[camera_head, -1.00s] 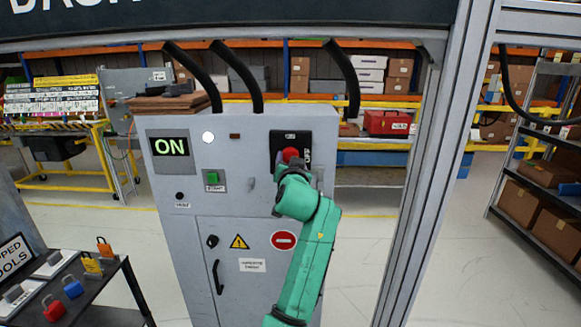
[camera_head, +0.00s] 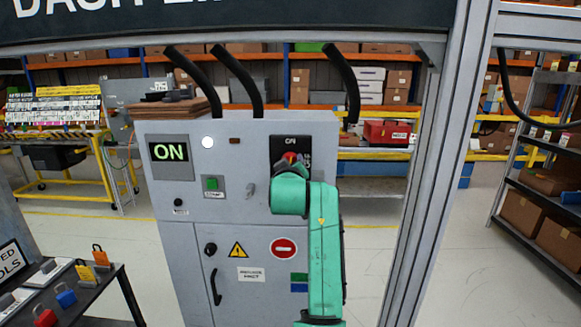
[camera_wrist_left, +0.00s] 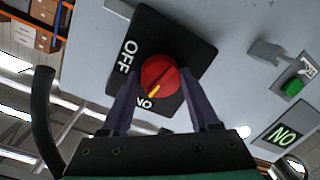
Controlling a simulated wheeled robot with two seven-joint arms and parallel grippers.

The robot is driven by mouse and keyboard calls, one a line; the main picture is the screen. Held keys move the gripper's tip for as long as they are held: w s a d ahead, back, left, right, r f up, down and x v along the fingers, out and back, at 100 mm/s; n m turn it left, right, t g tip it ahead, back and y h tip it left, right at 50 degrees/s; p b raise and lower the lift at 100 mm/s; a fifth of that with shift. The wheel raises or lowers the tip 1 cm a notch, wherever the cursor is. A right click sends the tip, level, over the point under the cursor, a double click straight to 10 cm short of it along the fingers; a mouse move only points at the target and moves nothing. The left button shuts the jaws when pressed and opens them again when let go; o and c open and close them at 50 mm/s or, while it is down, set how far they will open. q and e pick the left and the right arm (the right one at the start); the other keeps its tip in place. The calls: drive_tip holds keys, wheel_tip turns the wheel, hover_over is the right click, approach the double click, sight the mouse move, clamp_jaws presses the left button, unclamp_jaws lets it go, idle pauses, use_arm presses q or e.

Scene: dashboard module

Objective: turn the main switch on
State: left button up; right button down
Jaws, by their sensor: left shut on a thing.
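The main switch is a red round knob (camera_wrist_left: 158,76) with a yellow pointer mark on a black plate (camera_wrist_left: 183,35) lettered OFF and ON. In the left wrist view the mark points toward the ON lettering. My left gripper (camera_wrist_left: 160,86) has its two dark fingers on either side of the knob, shut on it. In the head view the black plate (camera_head: 290,145) is at the upper right of the grey cabinet (camera_head: 225,136), and my green wrist hides most of the knob and the fingers. The cabinet's display (camera_head: 170,152) reads ON. My right gripper is not in view.
A white lamp (camera_head: 208,142) is lit beside the display, with a green button (camera_head: 212,184) below. A grey metal post (camera_head: 425,160) stands right of my arm. A dark cart (camera_head: 75,290) with coloured padlocks stands at the lower left.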

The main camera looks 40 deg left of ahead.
use_arm(q)
drive_tip(key=shift+n, duration=1)
drive_tip(key=o, duration=1.4)
